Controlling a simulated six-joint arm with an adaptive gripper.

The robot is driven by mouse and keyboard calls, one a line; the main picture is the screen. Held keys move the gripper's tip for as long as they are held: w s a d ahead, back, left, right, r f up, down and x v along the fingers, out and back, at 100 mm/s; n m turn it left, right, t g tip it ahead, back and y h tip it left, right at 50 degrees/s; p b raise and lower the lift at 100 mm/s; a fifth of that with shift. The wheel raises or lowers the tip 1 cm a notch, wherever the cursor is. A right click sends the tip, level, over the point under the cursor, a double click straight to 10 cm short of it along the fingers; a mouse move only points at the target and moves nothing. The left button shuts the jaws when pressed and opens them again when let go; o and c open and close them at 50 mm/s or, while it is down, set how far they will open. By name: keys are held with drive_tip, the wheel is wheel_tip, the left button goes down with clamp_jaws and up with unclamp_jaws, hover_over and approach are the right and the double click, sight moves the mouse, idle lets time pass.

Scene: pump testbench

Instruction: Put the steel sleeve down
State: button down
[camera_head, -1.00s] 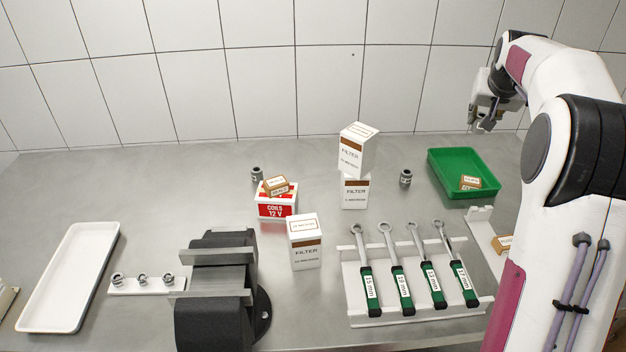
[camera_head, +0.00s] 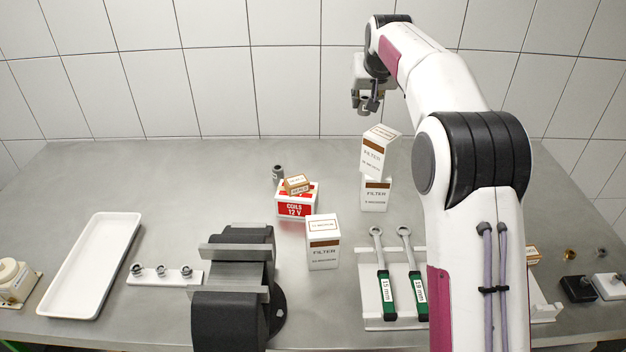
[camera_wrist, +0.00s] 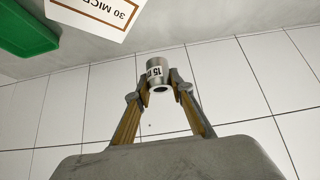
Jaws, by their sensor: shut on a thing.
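The steel sleeve (camera_wrist: 158,73), a short grey cylinder with a white label reading 15, is held between the two fingertips of my gripper (camera_wrist: 159,84) in the wrist view. In the head view my gripper (camera_head: 367,100) is high near the back wall, left of the stacked filter boxes' top and well above the table. The sleeve shows there only as a small grey piece (camera_head: 364,106) under the fingers. A second grey sleeve (camera_head: 278,173) stands on the table behind the red coils box.
Two stacked filter boxes (camera_head: 376,195), the upper one askew, stand just below my gripper. A red coils box (camera_head: 297,205) bears a small brown box. A filter box (camera_head: 322,242), a vise (camera_head: 232,290), a wrench rack (camera_head: 372,310) and a white tray (camera_head: 90,265) stand nearer. The back left table is clear.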

drive_tip(key=a+f+n+y, duration=0.1)
drive_tip(key=a+n, duration=0.1)
drive_tip(key=a, duration=1.1)
wheel_tip(320, 180, down, 10)
drive_tip(key=shift+d+f, duration=0.1)
drive_tip(key=shift+f, duration=0.1)
drive_tip(key=shift+f, duration=2.4)
drive_tip(key=shift+f, duration=0.1)
drive_tip(key=shift+f, duration=2.4)
drive_tip(key=shift+f, duration=0.15)
drive_tip(key=c, duration=1.8)
unclamp_jaws()
drive_tip(key=shift+o, duration=0.2)
